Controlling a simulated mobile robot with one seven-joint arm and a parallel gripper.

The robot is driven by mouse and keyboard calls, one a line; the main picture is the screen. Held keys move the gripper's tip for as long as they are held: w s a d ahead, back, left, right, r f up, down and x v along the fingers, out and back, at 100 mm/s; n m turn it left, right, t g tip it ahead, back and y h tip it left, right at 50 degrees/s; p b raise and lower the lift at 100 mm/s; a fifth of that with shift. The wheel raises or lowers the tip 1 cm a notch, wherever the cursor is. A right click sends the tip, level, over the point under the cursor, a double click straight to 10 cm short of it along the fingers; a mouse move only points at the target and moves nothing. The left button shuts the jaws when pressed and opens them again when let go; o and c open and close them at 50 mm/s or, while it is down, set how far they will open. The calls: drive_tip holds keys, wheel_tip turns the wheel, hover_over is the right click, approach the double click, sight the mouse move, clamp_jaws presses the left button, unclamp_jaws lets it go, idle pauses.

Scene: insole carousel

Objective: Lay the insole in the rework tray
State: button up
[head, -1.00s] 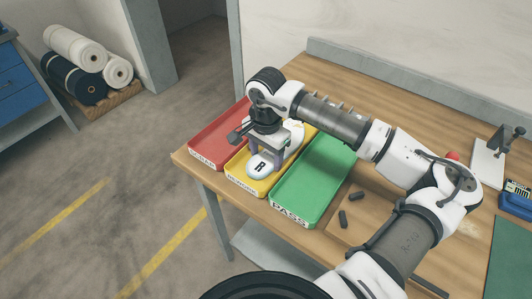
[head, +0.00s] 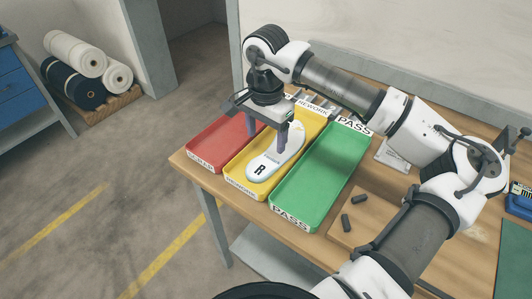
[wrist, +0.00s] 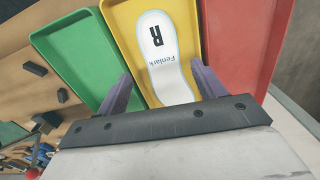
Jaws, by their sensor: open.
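A white insole (head: 273,158) marked "R" lies in the yellow rework tray (head: 231,176), with its lettered end toward the tray's front label. In the wrist view the insole (wrist: 165,62) lies lengthwise inside the yellow tray (wrist: 121,22), and its far end is cut off by my gripper's body. My gripper (head: 268,138) is above the insole with its fingers apart. In the wrist view the open fingers of my gripper (wrist: 162,92) stand on either side of the insole, with gaps between them and it.
The red scrap tray (head: 205,150) is left of the yellow tray, and the green pass tray (head: 320,170) is right of it. Small dark blocks (head: 358,199) lie on the wooden bench right of the green tray. All three trays sit near the bench's front left edge.

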drive_tip(key=shift+r+b, duration=0.3)
drive_tip(key=shift+r, duration=1.8)
drive_tip(key=shift+s+f, duration=0.1)
